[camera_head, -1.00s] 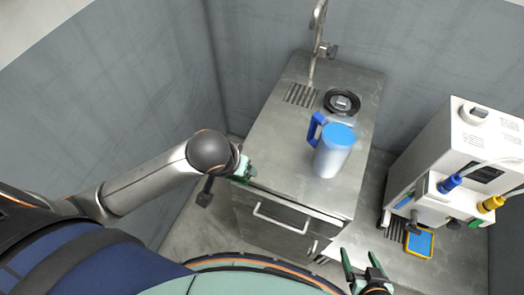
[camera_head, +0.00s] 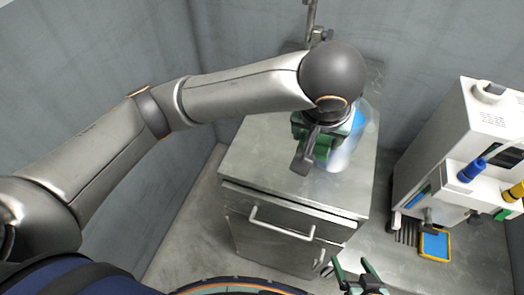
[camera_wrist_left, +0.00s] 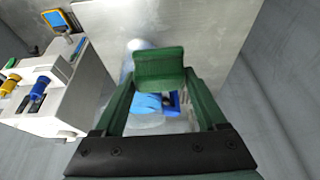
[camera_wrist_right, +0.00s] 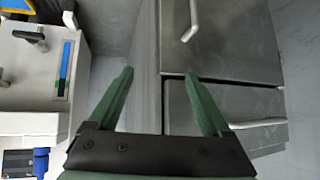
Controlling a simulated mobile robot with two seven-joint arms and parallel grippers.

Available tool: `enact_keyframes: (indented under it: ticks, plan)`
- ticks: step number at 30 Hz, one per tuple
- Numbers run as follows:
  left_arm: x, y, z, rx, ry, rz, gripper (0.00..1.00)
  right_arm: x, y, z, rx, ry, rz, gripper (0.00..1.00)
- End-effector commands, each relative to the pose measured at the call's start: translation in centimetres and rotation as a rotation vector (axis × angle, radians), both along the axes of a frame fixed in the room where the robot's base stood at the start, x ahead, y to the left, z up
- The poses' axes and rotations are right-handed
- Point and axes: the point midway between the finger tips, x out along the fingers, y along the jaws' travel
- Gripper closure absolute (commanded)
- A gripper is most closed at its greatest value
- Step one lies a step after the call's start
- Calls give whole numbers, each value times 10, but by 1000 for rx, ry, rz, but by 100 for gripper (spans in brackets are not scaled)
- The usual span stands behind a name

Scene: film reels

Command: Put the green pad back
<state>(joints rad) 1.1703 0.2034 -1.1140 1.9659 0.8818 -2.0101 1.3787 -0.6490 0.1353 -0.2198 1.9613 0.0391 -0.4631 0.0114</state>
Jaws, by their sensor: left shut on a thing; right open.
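In the left wrist view my left gripper (camera_wrist_left: 160,82) is shut on a green block, the green pad (camera_wrist_left: 160,64), which spans its fingertips. In the head view my left gripper (camera_head: 318,140) is over the steel counter, in front of the pitcher, and my arm partly covers it. The frosted pitcher (camera_head: 345,153) has a blue lid and blue handle; the lid (camera_wrist_left: 150,103) shows behind the pad in the left wrist view. My right gripper (camera_head: 358,266) is open and empty low in front of the cabinet; its spread fingers also show in the right wrist view (camera_wrist_right: 160,90).
The steel counter (camera_head: 260,165) is clear at its front left. A faucet (camera_head: 311,20) stands at its back. A cabinet front with a bar handle (camera_head: 282,228) faces me. A white machine (camera_head: 455,150) stands at right, with a yellow-rimmed blue tray (camera_head: 434,245) beside it.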

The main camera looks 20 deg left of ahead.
Motion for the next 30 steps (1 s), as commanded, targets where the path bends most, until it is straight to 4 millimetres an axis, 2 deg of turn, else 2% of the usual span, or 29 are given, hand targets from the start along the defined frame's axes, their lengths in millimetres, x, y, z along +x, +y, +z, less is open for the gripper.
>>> enact_keyframes:
  ticks: [4, 11, 15, 19, 26, 30]
  plan:
    - [11, 20, -13, -1, 3, 9, 78, 0, 2, -8, 1, 2, 5, 18]
    - [37, 71, -36, 2, 2, 11, 78, -1, 7, -11, 7, 9, 15, 18]
    - [49, 94, -61, 2, 4, 7, 78, -1, 11, -17, 11, 12, 23, 18]
    - [57, 108, -79, 1, 2, 6, 78, 0, 14, -18, 13, 15, 29, 18]
    - [64, 119, -94, 0, 1, 3, 78, 7, 15, -13, 15, -4, 31, 18]
    - [65, 123, -116, 1, 2, 1, 78, 8, 15, -19, 15, -3, 34, 18]
